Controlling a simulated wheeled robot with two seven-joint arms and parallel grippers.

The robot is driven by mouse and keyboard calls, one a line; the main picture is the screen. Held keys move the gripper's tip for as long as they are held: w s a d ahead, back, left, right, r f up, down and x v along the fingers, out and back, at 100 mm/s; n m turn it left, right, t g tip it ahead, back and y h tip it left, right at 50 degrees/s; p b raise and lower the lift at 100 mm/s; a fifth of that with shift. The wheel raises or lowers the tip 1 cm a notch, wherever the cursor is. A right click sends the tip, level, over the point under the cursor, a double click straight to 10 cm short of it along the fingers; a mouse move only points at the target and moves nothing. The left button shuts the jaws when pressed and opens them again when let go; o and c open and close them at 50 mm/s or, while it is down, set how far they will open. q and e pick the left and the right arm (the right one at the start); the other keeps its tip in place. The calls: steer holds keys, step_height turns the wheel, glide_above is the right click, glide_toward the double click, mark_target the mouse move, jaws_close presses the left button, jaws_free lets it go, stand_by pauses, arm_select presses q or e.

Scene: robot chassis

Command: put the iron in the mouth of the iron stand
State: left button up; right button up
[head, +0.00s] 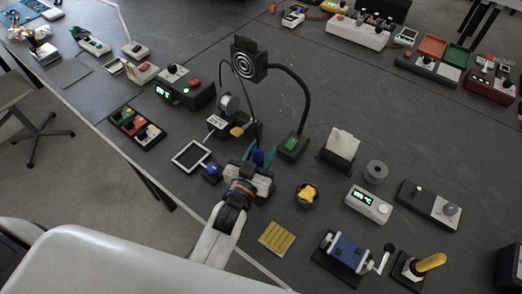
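My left gripper (259,156) reaches in from the lower left, over the table in front of the stand. My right gripper is not in view.
A fume extractor (250,66) on a bent arm rises behind the gripper. A dark station with a green display (185,90) stands left of the stand. A white-framed pad (191,156) and a small pot with yellow stuff (307,194) are close by.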

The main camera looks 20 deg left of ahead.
arm_select(q)
steer(key=shift+o, duration=0.9)
steer(key=shift+s+f, duration=0.1)
steer(key=shift+s, duration=0.1)
steer(key=s+a+b, duration=0.1)
steer(key=s+b, duration=0.1)
steer(key=s, duration=0.9)
steer(key=shift+s, duration=0.3)
